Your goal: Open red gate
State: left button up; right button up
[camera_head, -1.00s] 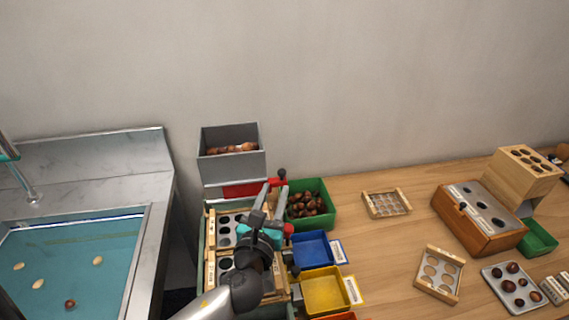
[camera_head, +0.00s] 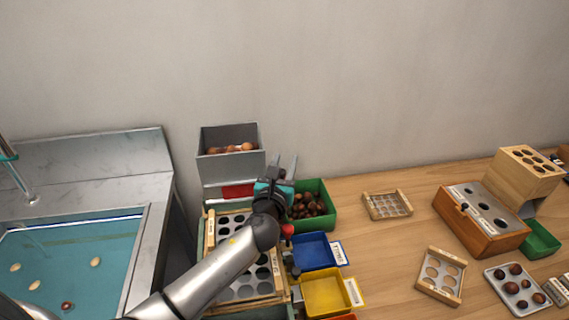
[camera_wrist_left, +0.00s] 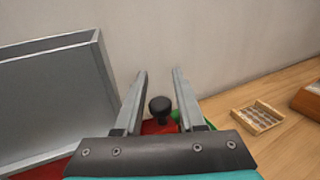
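The red gate (camera_head: 238,191) is a red plate at the foot of the grey hopper, partly hidden behind my left gripper in the head view. Its black knob (camera_wrist_left: 160,106) stands between the two fingers in the left wrist view, with red (camera_wrist_left: 155,127) under it. My left gripper (camera_head: 283,163) is open, with a finger on each side of the knob and gaps visible on both sides. The grey hopper (camera_head: 230,168) holds several chestnuts. My right gripper is not in view.
A green bin (camera_head: 326,211) of chestnuts stands right of the gripper, with blue (camera_head: 314,250) and yellow (camera_head: 325,292) trays in front. A sorting board with holes (camera_head: 212,232) lies under my arm. A sink (camera_head: 147,240) is at the left.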

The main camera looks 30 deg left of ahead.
pick_arm(q)
grip_shut()
dwell(1.4)
